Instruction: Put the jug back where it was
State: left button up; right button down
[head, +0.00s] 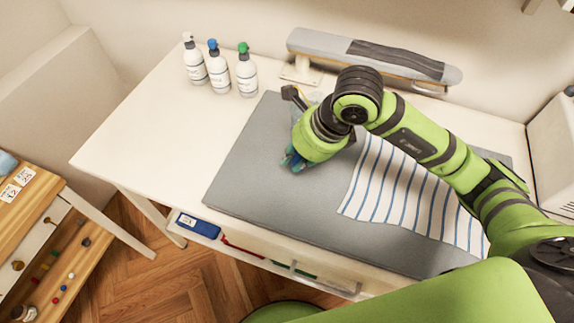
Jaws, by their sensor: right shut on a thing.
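My right gripper (293,161) points down over the left part of the grey mat (245,160) on the white table. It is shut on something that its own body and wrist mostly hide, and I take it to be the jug. A pale, see-through patch (314,97) shows just behind my right wrist, but I cannot tell whether it is part of the jug. I cannot tell whether the held thing touches the mat. My left gripper is not in view.
Three pump bottles, with white (194,62), blue (218,68) and green (246,72) tops, stand at the back left. A sleeve ironing board (320,47) stands at the back. A striped cloth (390,190) lies on the mat's right. The table's left end (120,150) is bare.

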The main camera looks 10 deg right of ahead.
jog(key=f, duration=0.1)
jog(key=a+f+p, duration=0.1)
jog(key=f, duration=0.1)
jog(key=a+f+p, duration=0.1)
jog(key=shift+s+f, duration=0.1)
jog(key=shift+f, duration=0.55)
jog(key=shift+f, duration=0.15)
jog(key=c, duration=1.2)
grip_release()
jog(key=shift+d, duration=0.1)
